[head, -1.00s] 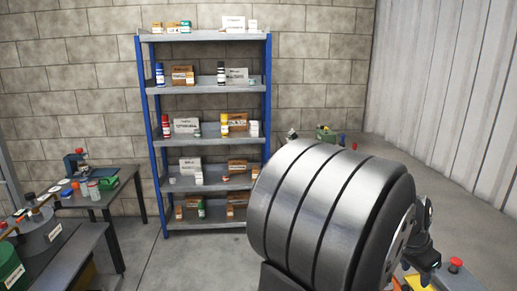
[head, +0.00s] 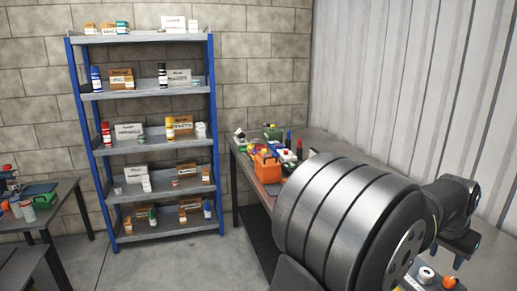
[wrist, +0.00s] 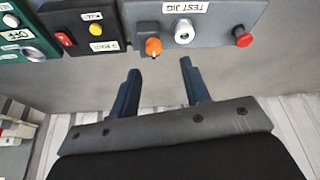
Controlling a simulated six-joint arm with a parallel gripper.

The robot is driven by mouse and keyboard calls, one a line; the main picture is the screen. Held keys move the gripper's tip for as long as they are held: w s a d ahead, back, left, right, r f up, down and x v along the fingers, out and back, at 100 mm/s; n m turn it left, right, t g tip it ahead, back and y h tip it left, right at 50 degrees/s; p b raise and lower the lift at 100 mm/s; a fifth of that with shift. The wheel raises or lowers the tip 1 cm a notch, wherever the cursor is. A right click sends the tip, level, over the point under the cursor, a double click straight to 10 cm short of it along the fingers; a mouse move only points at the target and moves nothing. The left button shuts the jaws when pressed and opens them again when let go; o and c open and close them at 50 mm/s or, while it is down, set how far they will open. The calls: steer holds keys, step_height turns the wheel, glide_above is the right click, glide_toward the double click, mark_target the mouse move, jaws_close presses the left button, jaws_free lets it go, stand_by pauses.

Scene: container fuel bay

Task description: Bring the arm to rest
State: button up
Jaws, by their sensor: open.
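My gripper (wrist: 160,80) is open in the wrist view. Its two dark blue fingers are apart with nothing between them, over a grey bench top. A grey box labelled TEST JIG (wrist: 218,30), with an orange knob, a silver round part and a red button, lies just beyond the fingertips, apart from them. In the head view my arm's large grey link fills the lower right, and dark arm parts show beyond it, above the bench.
Left of the jig are a box with a yellow button (wrist: 92,28) and a green box (wrist: 28,38). In the head view, a blue-framed shelf (head: 147,145) stands at the wall. The right bench (head: 335,143) carries an orange container (head: 268,166). Floor between shelf and left table is clear.

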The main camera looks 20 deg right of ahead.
steer(key=s+d+r, duration=0.2)
steer(key=s+d, duration=0.2)
steer(key=s, duration=0.2)
steer(key=w+f, duration=0.2)
steer(key=w, duration=0.2)
steer(key=w+d+f, duration=0.1)
steer(key=w+f, duration=0.2)
steer(key=w, duration=0.1)
steer(key=w+f, duration=0.3)
steer(key=w, duration=0.1)
steer(key=shift+w+d, duration=0.2)
steer(key=shift+d, duration=0.15)
steer(key=shift+s+f, duration=0.1)
steer(key=shift+f, duration=0.65)
